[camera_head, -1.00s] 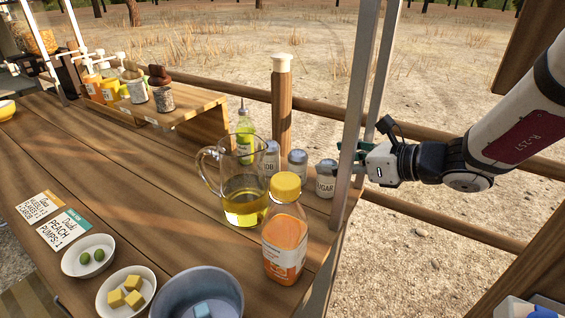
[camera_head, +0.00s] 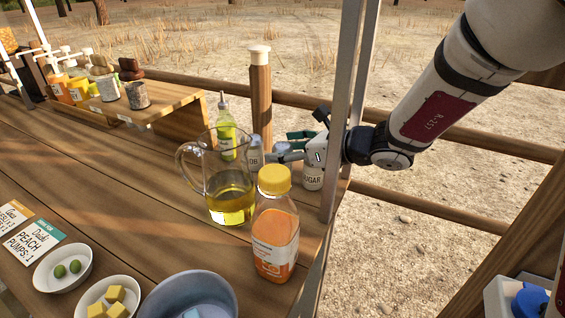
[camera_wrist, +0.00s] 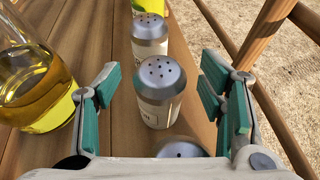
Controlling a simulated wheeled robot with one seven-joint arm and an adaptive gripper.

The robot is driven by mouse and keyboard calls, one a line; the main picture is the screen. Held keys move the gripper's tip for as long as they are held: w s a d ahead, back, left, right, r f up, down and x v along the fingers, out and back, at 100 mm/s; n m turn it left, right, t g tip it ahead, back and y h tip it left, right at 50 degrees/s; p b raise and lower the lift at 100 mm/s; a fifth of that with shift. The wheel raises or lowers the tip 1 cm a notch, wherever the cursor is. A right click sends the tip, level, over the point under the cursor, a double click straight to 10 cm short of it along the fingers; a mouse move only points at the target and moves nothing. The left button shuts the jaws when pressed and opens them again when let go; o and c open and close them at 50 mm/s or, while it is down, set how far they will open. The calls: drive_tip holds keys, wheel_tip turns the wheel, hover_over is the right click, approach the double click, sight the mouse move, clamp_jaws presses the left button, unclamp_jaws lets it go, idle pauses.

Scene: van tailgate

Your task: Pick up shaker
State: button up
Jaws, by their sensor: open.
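Three metal-topped shakers stand in a row. In the wrist view, the middle shaker (camera_wrist: 160,92) has a holed silver cap and pale label and stands upright between my fingers. Another shaker (camera_wrist: 150,36) is beyond it, and a third cap (camera_wrist: 182,149) is partly hidden by my gripper's body. In the head view, the sugar shaker (camera_head: 313,177) is below my gripper, and another shaker (camera_head: 256,158) is partly behind the jug. My gripper (camera_head: 284,147) is open, its teal-padded fingers (camera_wrist: 163,108) on either side of the middle shaker, with gaps visible.
A glass jug of yellow liquid (camera_head: 230,195) and an orange bottle (camera_head: 275,230) stand close by. A green bottle (camera_head: 226,135) is beyond the jug. The van's metal post (camera_head: 345,110) rises by the table's right edge. Bowls occupy the front of the table.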

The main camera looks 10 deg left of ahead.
drive_tip(key=c, duration=1.3)
drive_tip(key=shift+r, duration=0.15)
